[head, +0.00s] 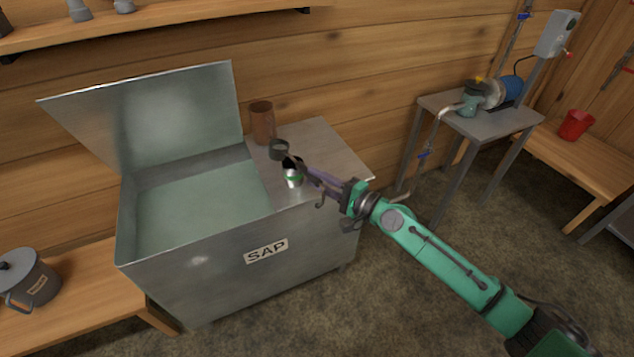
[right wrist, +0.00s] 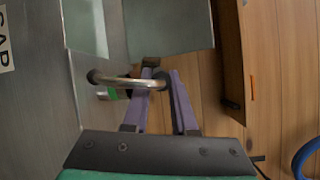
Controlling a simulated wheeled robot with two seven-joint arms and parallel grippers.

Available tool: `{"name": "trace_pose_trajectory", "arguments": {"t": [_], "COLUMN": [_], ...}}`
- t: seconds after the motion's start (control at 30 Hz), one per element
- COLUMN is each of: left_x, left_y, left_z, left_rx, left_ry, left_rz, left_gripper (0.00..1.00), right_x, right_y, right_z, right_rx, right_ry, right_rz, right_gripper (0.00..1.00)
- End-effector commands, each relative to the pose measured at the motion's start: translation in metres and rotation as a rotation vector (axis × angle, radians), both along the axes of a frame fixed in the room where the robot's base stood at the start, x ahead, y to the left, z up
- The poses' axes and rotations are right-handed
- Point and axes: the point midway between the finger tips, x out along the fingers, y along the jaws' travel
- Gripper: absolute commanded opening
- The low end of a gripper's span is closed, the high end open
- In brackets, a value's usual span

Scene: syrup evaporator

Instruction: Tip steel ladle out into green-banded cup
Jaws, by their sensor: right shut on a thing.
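My right gripper (head: 312,173), with purple fingers, is shut on the handle of the steel ladle (right wrist: 128,82). The handle crosses the fingers in the right wrist view, and its hooked end (head: 320,201) hangs below them in the head view. The green-banded cup (head: 292,179) stands on the evaporator's flat top, just left of the fingertips. Its band also shows in the right wrist view (right wrist: 112,94), behind the handle. A dark grey round vessel (head: 279,150) shows just behind the cup; I cannot tell whether it is the ladle's bowl. The ladle's contents are hidden. My left gripper is not in view.
The metal SAP tank (head: 210,265) has its lid (head: 150,115) raised at the left. A brown cup (head: 262,122) stands at the back of the flat top. The top's right part (head: 335,155) is clear. A grey pump table (head: 505,122) stands farther right.

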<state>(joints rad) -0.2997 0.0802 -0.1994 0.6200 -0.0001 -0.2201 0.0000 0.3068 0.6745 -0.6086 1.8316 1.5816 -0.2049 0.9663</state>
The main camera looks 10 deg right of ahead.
Motion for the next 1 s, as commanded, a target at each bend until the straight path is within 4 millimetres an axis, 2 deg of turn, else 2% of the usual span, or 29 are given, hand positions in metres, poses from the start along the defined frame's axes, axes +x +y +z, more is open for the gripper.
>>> {"name": "trace_pose_trajectory", "arguments": {"t": [1.0], "left_x": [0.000], "left_y": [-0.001], "left_z": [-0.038], "left_rx": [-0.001], "left_ry": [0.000], "left_rz": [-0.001], "left_gripper": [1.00], "right_x": [0.003], "right_y": [-0.006], "right_z": [0.002], "right_rx": [0.217], "right_ry": [0.092], "right_rz": [0.000], "right_gripper": [0.00]}}
